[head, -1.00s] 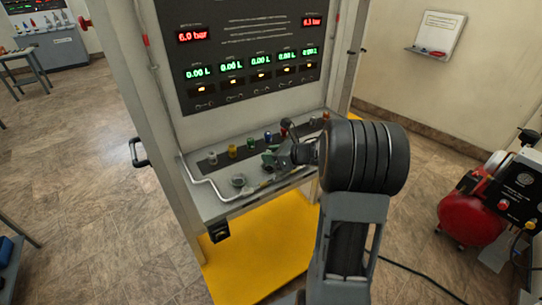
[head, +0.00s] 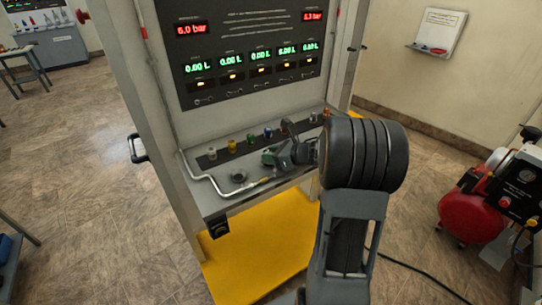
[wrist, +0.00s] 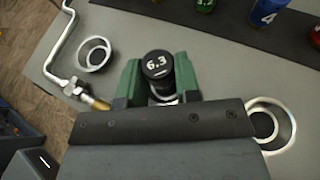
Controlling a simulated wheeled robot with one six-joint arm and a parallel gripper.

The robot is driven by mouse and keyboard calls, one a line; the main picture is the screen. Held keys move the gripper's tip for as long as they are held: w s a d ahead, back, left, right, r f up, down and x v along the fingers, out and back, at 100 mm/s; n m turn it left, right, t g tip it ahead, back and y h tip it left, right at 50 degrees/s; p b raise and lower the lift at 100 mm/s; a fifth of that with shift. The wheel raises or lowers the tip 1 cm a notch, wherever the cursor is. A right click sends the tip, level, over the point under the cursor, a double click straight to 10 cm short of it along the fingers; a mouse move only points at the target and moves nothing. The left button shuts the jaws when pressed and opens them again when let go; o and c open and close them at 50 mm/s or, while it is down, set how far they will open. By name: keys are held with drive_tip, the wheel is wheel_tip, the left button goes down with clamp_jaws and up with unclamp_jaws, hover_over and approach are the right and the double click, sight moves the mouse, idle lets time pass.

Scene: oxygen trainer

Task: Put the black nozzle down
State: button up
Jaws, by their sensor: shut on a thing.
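The black nozzle (wrist: 157,68), marked 6.3 on its top, sits between the two green fingers of my gripper (wrist: 157,82) in the wrist view. The fingers press on it from left and right. A pale metal rim shows just below it; I cannot tell whether the nozzle rests in a ring or hangs above the shelf. In the head view my gripper (head: 272,157) is low over the grey shelf (head: 212,200) of the panel, and the nozzle is too small to make out there.
A bent metal pipe (wrist: 56,45) with a brass end (wrist: 98,103) runs close by. Coloured nozzles, including a blue one (wrist: 266,11), stand in a row behind.

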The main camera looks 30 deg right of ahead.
drive_tip(key=o, duration=0.9)
drive_tip(key=shift+o, duration=0.2)
drive_tip(key=shift+r+p, duration=0.8)
drive_tip(key=shift+p, duration=0.4)
drive_tip(key=b+v, duration=0.2)
drive_tip(key=v, duration=0.8)
drive_tip(key=w+r+m+t+h, duration=0.4)
drive_tip(key=r+m+h, duration=0.3)
drive_tip(key=m, duration=0.7)
drive_tip(key=s+a+f+m+g, duration=0.4)
drive_tip(key=s+a+m, duration=0.4)
drive_tip(key=m, duration=0.6)
drive_tip(key=s+a+f+m+g+h, duration=0.1)
drive_tip(key=s+a+f+m+g, duration=0.4)
drive_tip(key=s+m, duration=0.5)
drive_tip(key=a+m+g, duration=0.2)
drive_tip(key=a+m, duration=0.1)
drive_tip(key=m, duration=0.2)
drive_tip(key=shift+a+f, duration=0.15)
drive_tip(key=shift+a, duration=0.25)
